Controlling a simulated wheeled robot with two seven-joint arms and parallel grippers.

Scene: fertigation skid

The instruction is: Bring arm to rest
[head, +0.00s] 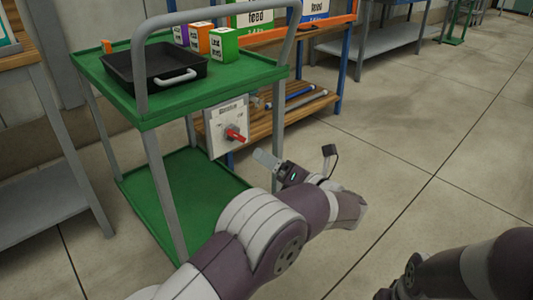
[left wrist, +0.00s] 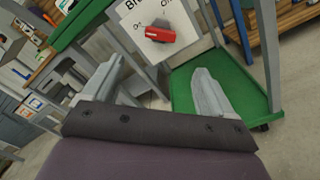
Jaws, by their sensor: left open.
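My left gripper (head: 267,160) is in front of the green cart, a short way from the white panel (head: 228,127) with a red handle (head: 236,135). In the left wrist view its two fingers (left wrist: 160,92) stand wide apart with nothing between them. The red handle (left wrist: 160,33) shows beyond the fingertips, apart from them. My left arm reaches in from the bottom of the head view. Part of my right arm (head: 465,270) shows at the lower right; its gripper is out of the picture.
The green cart (head: 150,116) carries a black tray (head: 152,85) and several small boxes (head: 224,45). A wooden shelf (head: 300,102) with tubes stands behind it. A grey bench (head: 40,180) is at the left. The tiled floor (head: 420,130) at the right is clear.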

